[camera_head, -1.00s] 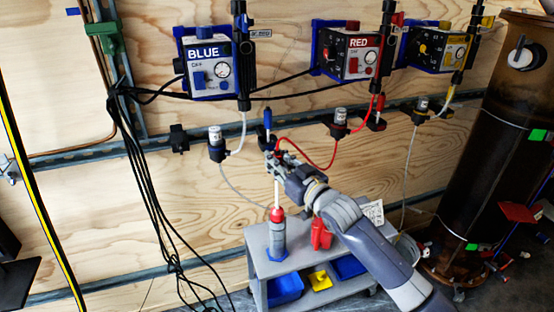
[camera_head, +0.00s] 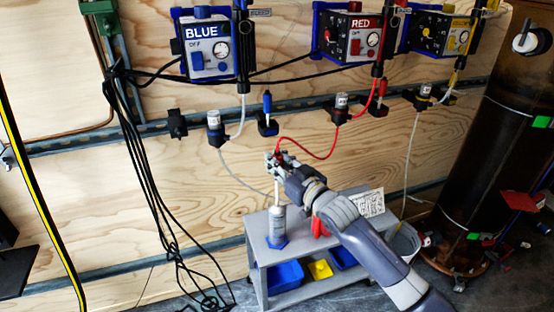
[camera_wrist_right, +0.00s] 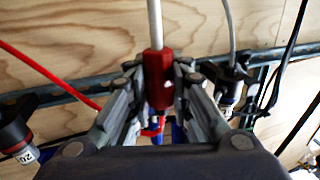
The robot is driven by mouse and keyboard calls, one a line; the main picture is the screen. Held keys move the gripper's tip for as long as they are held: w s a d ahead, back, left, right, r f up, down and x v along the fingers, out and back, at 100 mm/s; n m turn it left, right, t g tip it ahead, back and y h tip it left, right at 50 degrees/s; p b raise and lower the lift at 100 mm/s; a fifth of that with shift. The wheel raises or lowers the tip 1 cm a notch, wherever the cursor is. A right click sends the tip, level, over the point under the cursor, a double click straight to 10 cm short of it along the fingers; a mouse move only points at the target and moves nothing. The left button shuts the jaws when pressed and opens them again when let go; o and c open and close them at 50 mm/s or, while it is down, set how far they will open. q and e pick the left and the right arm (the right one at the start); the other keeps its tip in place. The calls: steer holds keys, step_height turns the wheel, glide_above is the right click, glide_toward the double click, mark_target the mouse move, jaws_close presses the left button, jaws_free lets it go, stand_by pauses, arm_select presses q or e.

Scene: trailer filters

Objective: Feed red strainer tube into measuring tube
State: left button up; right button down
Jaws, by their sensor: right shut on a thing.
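My right gripper (camera_head: 279,160) is shut on the red fitting (camera_wrist_right: 158,78) of the strainer tube, which sits between its fingers in the right wrist view. In the head view the white tube (camera_head: 279,188) hangs down from the gripper, roughly upright. Its lower end meets the mouth of the grey measuring tube (camera_head: 278,228) and looks to be inside it. That end is hidden. The measuring tube stands upright in a blue base (camera_head: 275,243) on a grey cart (camera_head: 310,250). A red hose (camera_head: 318,157) runs from the gripper to the wall. My left gripper is not in view.
The cart's lower shelf holds blue bins (camera_head: 285,275) and a yellow one (camera_head: 319,269). A red object (camera_head: 318,229) is partly hidden behind my arm. BLUE (camera_head: 208,45) and RED (camera_head: 355,38) boxes hang on the wall. Black cables (camera_head: 150,200) hang at the left.

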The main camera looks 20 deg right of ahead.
steer(key=shift+f+b, duration=0.35)
steer(key=shift+f, duration=0.5)
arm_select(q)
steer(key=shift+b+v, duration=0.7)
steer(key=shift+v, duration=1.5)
arm_select(e)
steer(key=shift+f+b, duration=1.1)
steer(key=shift+f, duration=2.5)
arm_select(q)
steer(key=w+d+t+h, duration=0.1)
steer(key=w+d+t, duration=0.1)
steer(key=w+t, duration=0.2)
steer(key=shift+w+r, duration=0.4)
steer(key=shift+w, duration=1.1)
arm_select(e)
steer(key=shift+f, duration=0.2)
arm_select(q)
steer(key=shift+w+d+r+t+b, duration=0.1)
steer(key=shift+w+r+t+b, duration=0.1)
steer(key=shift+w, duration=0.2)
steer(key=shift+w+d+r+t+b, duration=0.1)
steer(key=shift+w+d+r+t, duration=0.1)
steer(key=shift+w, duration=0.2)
arm_select(e)
steer(key=shift+f, duration=0.4)
